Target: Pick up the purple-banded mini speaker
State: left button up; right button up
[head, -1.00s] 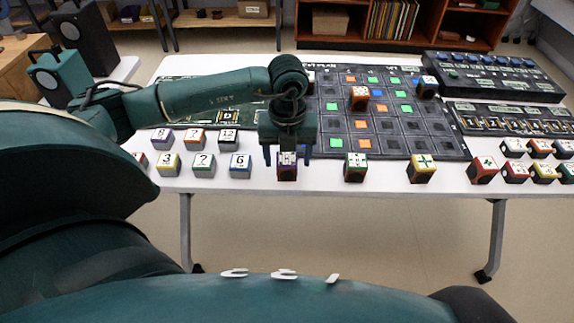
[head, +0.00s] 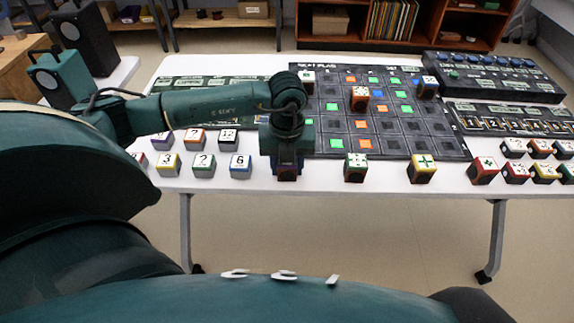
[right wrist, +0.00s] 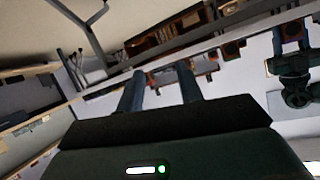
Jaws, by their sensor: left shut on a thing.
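The purple-banded mini speaker (head: 287,174) is a small dark cube near the table's front edge, left of the middle in the head view. My left gripper (head: 286,164) points down over it and is shut on it, with a finger on each side. The gripper hides its top and most of the band. The speaker appears to still be at table height. My right gripper shows only in the right wrist view (right wrist: 161,88), with its two fingers apart and nothing between them.
Several number-topped cubes (head: 204,165) stand left of the held speaker; a green-topped cube (head: 355,168) stands to its right. A dark gridded board (head: 390,144) lies behind. More cubes crowd the white table's (head: 322,180) right end.

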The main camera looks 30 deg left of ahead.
pick_arm(q)
jog(key=shift+c, duration=0.9)
jog(key=shift+r, duration=0.1)
